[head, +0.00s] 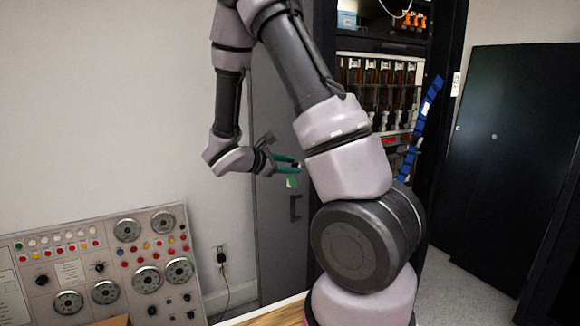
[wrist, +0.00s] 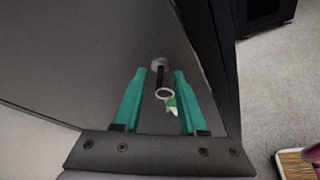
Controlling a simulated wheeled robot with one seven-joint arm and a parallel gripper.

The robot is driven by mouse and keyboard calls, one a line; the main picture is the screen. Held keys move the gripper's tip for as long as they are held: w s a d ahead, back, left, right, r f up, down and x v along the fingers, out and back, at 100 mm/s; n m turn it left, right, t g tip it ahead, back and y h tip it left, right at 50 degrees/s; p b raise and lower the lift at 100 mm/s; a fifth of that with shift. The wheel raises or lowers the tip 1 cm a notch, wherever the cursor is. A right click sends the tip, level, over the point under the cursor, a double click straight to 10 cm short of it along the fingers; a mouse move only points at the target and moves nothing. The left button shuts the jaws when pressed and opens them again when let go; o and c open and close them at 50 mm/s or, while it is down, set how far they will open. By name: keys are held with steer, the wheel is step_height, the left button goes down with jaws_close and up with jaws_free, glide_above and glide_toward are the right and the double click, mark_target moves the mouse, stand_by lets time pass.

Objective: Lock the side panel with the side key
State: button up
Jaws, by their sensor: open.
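The grey side panel (head: 272,240) stands upright behind my arm and fills much of the wrist view (wrist: 90,60). A round metal lock (wrist: 158,62) is on it. The side key (wrist: 163,93), with a dark shaft, a pale ring and a green-and-white tag (wrist: 173,103), sticks out from the lock toward me. My gripper (wrist: 160,72) is open, its teal fingers on either side of the key with a gap to each. In the head view my gripper (head: 287,164) is at the panel, with the green tag (head: 292,182) hanging below it.
A dark handle (head: 296,207) is on the panel below my gripper. An open equipment rack (head: 380,85) stands to the right, partly hidden by my arm. A control console (head: 100,265) with dials is at lower left. A wooden surface (head: 275,316) is at the bottom.

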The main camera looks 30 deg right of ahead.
jaws_close()
steer(key=n+g, duration=0.2)
steer(key=shift+w+r+n+y, duration=0.1)
steer(key=shift+w+n+y, duration=0.1)
steer(key=shift+n+y, duration=0.15)
steer(key=shift+w+n+g, duration=0.15)
steer(key=shift+n+g, duration=0.55)
steer(key=shift+n, duration=0.25)
jaws_free()
